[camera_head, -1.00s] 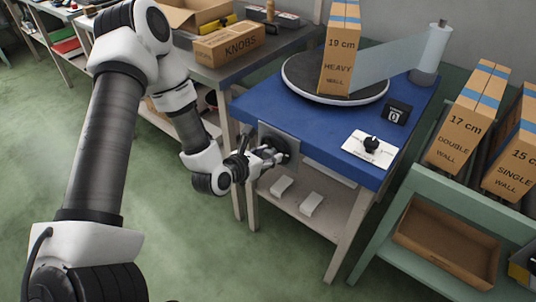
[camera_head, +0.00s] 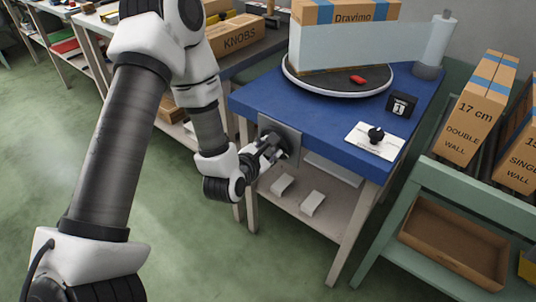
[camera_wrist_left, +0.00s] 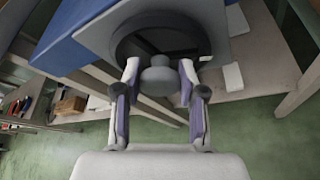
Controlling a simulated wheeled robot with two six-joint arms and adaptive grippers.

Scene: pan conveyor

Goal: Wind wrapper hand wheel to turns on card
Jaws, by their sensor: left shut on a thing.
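The wrapper's dark hand wheel (camera_wrist_left: 124,46) sits on a grey plate (camera_head: 288,136) on the front side of the blue table (camera_head: 300,118). My left gripper (camera_head: 272,152) is shut on the wheel's grey knob (camera_wrist_left: 160,76), with a finger on each side. A cardboard box (camera_head: 345,12) stands on the round turntable (camera_head: 320,86), with pale film (camera_head: 355,45) across its face from the upright roll (camera_head: 438,42). A small black counter (camera_head: 401,104) reads 1. A white card (camera_head: 372,143) carries a black dial; its marks are too small to read. My right gripper is not in view.
A red item (camera_head: 358,80) lies on the turntable. At right, a green rack (camera_head: 408,225) holds labelled boxes (camera_head: 470,115) above an empty brown tray (camera_head: 455,240). A KNOBS box (camera_head: 235,38) stands on the bench behind. Two white blocks lie on the lower shelf.

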